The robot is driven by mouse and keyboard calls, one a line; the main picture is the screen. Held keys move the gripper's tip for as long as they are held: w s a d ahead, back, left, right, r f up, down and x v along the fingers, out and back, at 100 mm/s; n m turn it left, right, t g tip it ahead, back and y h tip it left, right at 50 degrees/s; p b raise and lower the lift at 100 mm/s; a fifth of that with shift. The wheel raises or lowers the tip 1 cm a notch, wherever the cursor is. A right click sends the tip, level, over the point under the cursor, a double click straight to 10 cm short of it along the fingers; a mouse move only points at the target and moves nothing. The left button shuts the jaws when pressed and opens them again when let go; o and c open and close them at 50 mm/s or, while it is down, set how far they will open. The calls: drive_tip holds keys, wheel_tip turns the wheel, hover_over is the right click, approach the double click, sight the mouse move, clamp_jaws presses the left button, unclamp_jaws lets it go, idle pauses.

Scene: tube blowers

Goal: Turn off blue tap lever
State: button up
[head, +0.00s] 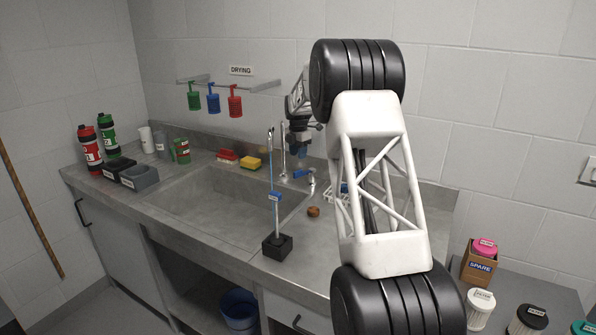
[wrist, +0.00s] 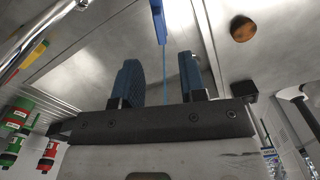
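I cannot tell if this piece is the lever or the stand's blue tag.
A thin upright rod with a blue tag (head: 274,197) stands on a black base (head: 277,246) at the sink's front right. A brown round piece (head: 313,211) lies nearby. Cups (head: 235,105) hang on the wall.

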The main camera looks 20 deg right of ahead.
sight(298, 171)
drive_tip(key=shift+f, duration=0.1)
drive_tip(key=shift+f, duration=3.8)
clamp_jaws()
